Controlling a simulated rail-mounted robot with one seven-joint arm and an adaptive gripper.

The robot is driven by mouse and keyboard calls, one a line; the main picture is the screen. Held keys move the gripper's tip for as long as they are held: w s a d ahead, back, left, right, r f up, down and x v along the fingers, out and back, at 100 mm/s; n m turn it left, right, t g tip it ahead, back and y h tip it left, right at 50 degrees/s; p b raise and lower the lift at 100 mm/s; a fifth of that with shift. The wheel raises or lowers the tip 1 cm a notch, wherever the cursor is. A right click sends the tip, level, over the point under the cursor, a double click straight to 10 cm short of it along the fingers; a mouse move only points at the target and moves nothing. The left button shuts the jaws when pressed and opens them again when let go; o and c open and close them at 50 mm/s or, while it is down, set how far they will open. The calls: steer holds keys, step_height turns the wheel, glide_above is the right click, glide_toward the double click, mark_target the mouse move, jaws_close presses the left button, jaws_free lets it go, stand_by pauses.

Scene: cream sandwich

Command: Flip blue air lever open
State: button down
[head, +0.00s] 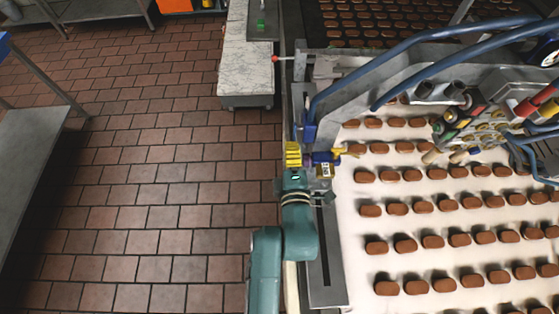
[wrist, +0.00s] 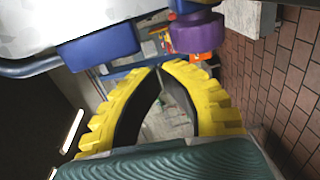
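A blue fitting (head: 310,131) sits at the end of a blue hose on the conveyor's left edge. My gripper (head: 293,155), with yellow ribbed fingers, is just left of these parts. In the wrist view my gripper (wrist: 159,66) has its fingertips together, with nothing seen between them. A blue block (wrist: 98,46) is beyond the left finger, and a purple rounded piece (wrist: 198,33) is above the right finger, apparently apart from it.
The conveyor (head: 345,235) with rows of brown sandwiches lies to the right. Blue hoses (head: 420,65) and a cluster of valves (head: 475,120) stand above it. A marble-topped counter (head: 247,65) is at the back. The tiled floor (head: 150,180) on the left is clear.

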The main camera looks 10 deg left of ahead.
steer(key=b, duration=0.2)
steer(key=t+b, duration=0.1)
steer(key=b, duration=0.1)
steer(key=shift+w+f+t, duration=0.3)
steer(key=shift+w, duration=0.05)
steer(key=shift+r, duration=0.15)
steer(key=s+d+b, duration=0.1)
steer(key=s+d, duration=0.2)
steer(key=s, duration=1)
steer(key=shift+s+r+b, duration=0.3)
steer(key=shift+s, duration=0.05)
